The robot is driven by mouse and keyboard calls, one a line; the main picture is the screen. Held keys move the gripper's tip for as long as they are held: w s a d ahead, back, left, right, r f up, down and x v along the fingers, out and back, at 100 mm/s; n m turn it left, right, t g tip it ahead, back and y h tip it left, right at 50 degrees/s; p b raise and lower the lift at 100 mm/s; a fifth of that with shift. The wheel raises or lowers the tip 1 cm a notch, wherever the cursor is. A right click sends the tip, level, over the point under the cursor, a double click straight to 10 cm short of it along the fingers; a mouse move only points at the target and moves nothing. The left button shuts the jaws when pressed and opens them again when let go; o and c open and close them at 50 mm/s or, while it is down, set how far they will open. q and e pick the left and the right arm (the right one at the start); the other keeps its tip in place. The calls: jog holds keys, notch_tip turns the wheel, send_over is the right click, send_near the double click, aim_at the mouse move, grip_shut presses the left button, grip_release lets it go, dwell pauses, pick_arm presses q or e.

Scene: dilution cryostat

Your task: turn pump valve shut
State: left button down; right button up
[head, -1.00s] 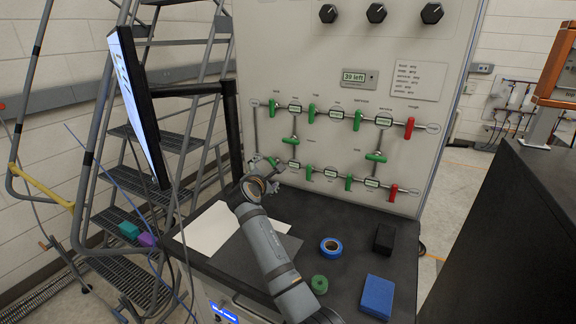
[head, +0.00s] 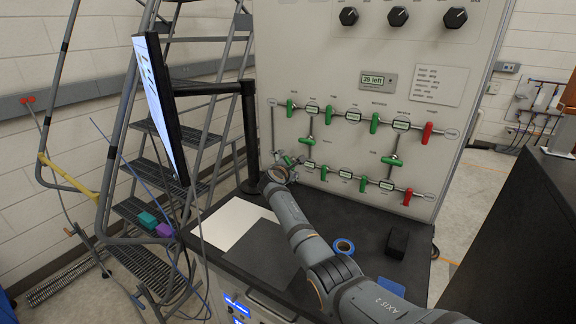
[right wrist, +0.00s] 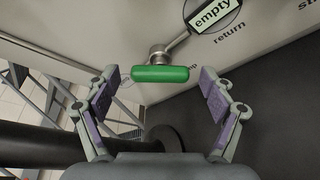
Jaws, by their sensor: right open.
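My right gripper (head: 290,161) is at the lower left end of the panel's lower pipe row. In the right wrist view the open gripper (right wrist: 160,78) has one finger on each side of a green valve handle (right wrist: 160,74). The handle lies crosswise, its ends apart from both fingers, on a metal stem against the panel. In the head view this handle is largely covered by my gripper. My left gripper is not in view.
The grey panel (head: 380,75) carries several other green handles and two red ones (head: 427,133). The black bench (head: 375,238) below holds blue tape (head: 344,246), a black block (head: 397,243) and paper (head: 232,225). A monitor (head: 160,105) and stair ladder stand left.

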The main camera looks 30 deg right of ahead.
jog(key=shift+c, duration=0.4)
jog(key=c, duration=1.1)
jog(key=shift+o, duration=0.2)
jog(key=m+t+b, duration=0.1)
jog(key=b, duration=0.2)
jog(key=shift+f+m+b, duration=0.3)
jog(key=shift+f, duration=0.1)
jog(key=shift+r, duration=0.1)
jog(key=shift+r+m, duration=0.2)
jog(key=shift+m, duration=0.1)
jog(key=o, duration=1.1)
jog(key=shift+o, duration=0.2)
